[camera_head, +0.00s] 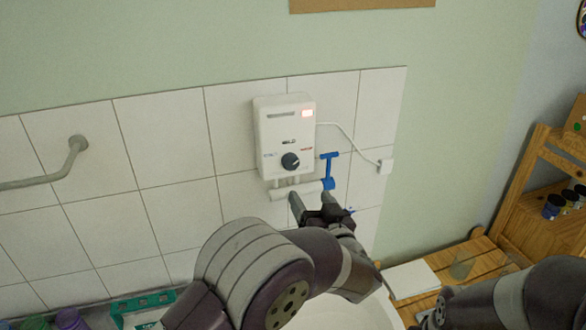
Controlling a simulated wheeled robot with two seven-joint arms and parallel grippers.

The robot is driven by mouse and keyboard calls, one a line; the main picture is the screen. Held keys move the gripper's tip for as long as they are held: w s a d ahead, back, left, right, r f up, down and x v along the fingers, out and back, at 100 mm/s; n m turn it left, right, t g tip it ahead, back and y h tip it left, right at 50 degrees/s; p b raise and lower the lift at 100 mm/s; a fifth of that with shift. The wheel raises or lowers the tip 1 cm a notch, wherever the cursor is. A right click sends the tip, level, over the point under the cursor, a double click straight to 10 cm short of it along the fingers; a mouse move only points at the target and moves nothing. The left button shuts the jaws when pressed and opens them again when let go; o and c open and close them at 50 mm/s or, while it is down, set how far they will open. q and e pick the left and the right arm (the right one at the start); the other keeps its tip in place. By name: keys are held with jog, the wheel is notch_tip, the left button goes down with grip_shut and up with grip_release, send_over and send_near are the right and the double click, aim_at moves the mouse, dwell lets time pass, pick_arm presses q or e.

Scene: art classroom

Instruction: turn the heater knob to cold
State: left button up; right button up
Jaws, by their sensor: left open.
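A white water heater (286,130) is mounted on the tiled wall near the middle of the head view. Its dark round knob (290,161) sits at the lower front, between a small blue marking on the left and a red marking on the right. A red light shows at its upper right corner. My left gripper (316,200) is just below the heater, open, with its fingers pointing up toward it. It appears apart from the knob. My right arm (500,305) shows at the lower right; its gripper is mostly hidden or out of clear sight.
A blue tap handle (329,172) and white pipe are right under the heater, close to my left gripper. A white cable runs to a wall outlet (385,166). A white basin (345,315) lies below. A wooden shelf (535,180) stands at right. A grey grab bar (60,170) is at left.

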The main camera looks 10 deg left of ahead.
aim_at(292, 166)
pick_arm(q)
jog(key=p+x, duration=0.5)
jog(key=x, duration=0.7)
jog(key=shift+r, duration=0.15)
jog(key=shift+w+a, duration=0.2)
jog(key=shift+w, duration=0.1)
jog(key=shift+d, duration=0.1)
jog(key=c, duration=1.1)
jog(key=shift+o, duration=0.2)
